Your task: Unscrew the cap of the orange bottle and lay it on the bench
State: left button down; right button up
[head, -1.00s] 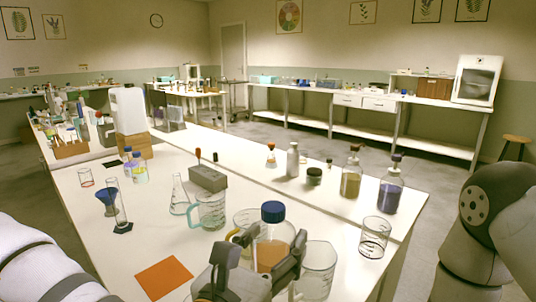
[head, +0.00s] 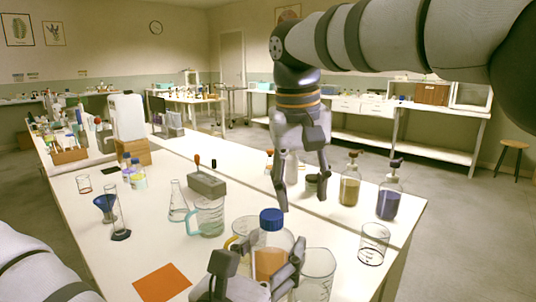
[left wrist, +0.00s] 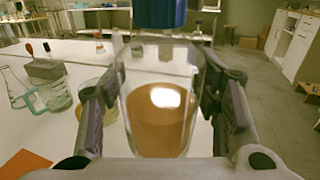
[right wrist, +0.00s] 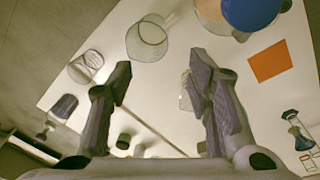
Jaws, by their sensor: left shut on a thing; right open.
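The orange bottle (head: 268,262), clear glass with orange liquid, stands upright near the bench's front edge. Its blue cap (head: 271,219) is on its neck; the cap also shows at the top of the left wrist view (left wrist: 160,12) and the right wrist view (right wrist: 252,10). My left gripper (head: 259,264) is shut on the bottle's body, one finger on each side. My right gripper (head: 303,201) is open and empty, fingers pointing down, above and behind the bottle. In the right wrist view the cap lies to the right of its fingers (right wrist: 160,66). The white bench (head: 110,262) bears it all.
Glass beakers crowd the bottle: one right (head: 318,268), one behind left (head: 209,218).

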notch_tip(320, 180, up, 8)
jog(key=m+g+y, duration=0.1)
send_over(268, 215)
jog(key=shift+w, duration=0.2)
jog(key=shift+s+f, duration=0.1)
jog(key=shift+f, duration=0.1)
notch_tip(268, 215, down, 7)
jog(key=shift+f, duration=0.2)
jog(key=shift+a, duration=0.1)
grip_shut()
jog(key=n, duration=0.5)
jog(key=shift+s, duration=0.1)
jog(key=n, duration=0.4)
jog(key=shift+n, duration=0.3)
jog(key=shift+r, duration=0.15)
jog(key=shift+d+r, duration=0.2)
jog(key=shift+r, duration=0.85)
